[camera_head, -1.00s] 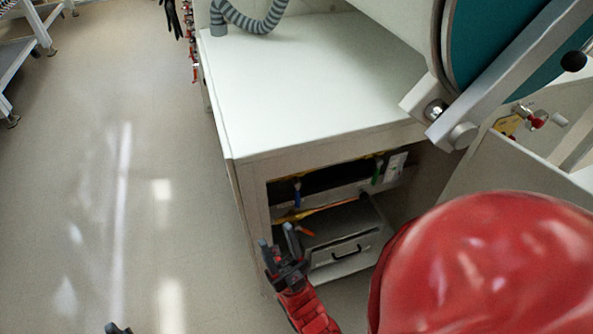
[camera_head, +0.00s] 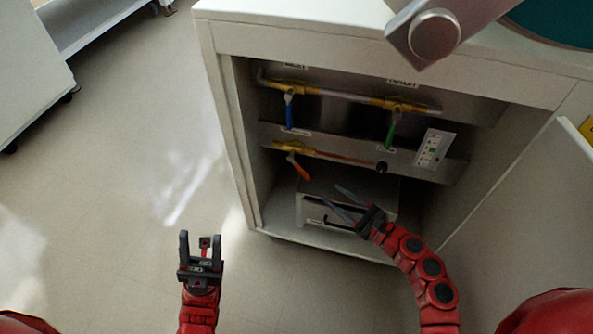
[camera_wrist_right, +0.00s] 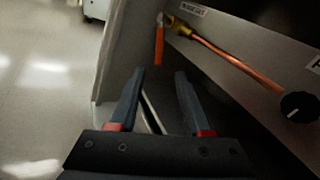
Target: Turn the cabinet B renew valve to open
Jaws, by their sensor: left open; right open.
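Inside the open cabinet bay are three yellow valves with lever handles: a blue handle (camera_head: 289,113) and a green handle (camera_head: 392,131) on the upper pipe, both hanging down, and an orange handle (camera_head: 300,170) on the lower copper pipe, slanting down to the right. Labels are too small to read surely, so I cannot tell which valve is the renew one. My right gripper (camera_head: 337,197) is open and empty, just below and right of the orange handle. In the right wrist view the orange handle (camera_wrist_right: 159,45) hangs beyond the fingertips, apart from them. My left gripper (camera_head: 200,238) is open and empty outside the bay.
A grey box (camera_head: 385,193) with a handle sits on the bay floor under the valves. A black knob (camera_head: 381,167) and a small panel (camera_head: 434,149) are right of the orange valve. The cabinet's left wall (camera_head: 240,150) bounds the bay.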

